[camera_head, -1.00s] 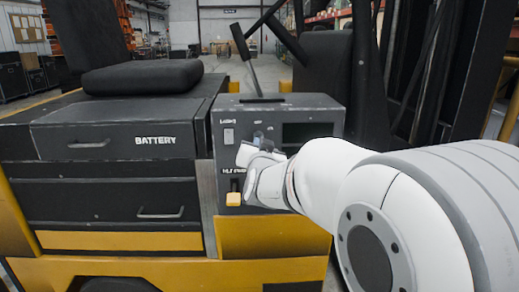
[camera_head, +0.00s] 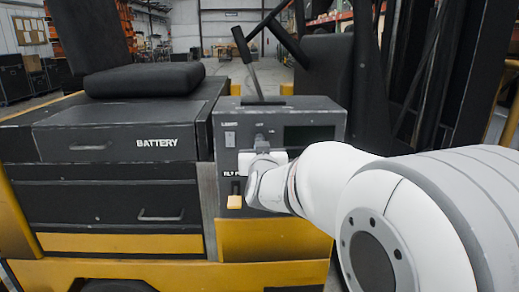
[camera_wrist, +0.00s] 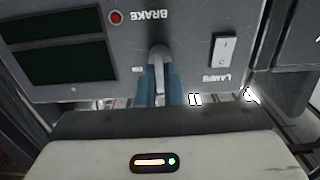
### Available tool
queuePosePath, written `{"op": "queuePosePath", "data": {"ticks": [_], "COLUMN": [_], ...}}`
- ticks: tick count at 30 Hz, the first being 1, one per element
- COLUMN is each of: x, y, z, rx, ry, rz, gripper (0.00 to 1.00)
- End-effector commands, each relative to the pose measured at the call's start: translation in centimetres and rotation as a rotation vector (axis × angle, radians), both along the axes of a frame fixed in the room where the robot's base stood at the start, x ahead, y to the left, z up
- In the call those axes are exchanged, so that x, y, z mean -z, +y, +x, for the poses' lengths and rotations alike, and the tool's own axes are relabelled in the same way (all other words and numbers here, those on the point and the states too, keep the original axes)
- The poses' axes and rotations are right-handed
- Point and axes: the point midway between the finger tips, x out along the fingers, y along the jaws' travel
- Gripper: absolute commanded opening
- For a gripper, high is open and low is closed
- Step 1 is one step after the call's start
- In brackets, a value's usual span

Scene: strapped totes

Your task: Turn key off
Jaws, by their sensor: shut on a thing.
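The grey key (camera_wrist: 159,54) sticks out of the grey control panel (camera_head: 228,158) of a yellow and black forklift. In the wrist view the key stands between the blue fingers of my gripper (camera_wrist: 160,82), which are closed on it. In the head view my gripper (camera_head: 261,146) is at the panel's front, and the key is mostly hidden by it. The panel (camera_wrist: 195,30) fills the upper wrist view, with the lettering around the key upside down and partly covered.
A lamps rocker switch (camera_wrist: 225,50) and a red brake light (camera_wrist: 116,17) are near the key. A dark display (camera_head: 309,140) is to the right. A black lever (camera_head: 245,60) rises from the panel top.

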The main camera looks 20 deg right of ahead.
Motion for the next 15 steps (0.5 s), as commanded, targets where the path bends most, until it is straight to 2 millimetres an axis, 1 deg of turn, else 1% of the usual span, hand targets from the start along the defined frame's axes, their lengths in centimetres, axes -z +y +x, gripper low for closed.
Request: {"op": "queuePosePath", "data": {"ticks": [4,5,9,12,15], "x": [0.01,0.01,0.01,0.01,0.01], "y": [-0.03,-0.03,-0.02,-0.01,-0.01], "z": [0.00,0.00,0.00,0.01,0.01], "rx": [0.001,0.000,0.000,0.000,0.000], "ry": [0.000,0.000,0.000,0.000,0.000], "rz": [-0.001,-0.001,-0.001,0.000,0.000], "gripper": [0.00,0.10,0.21,0.29,0.29]}}
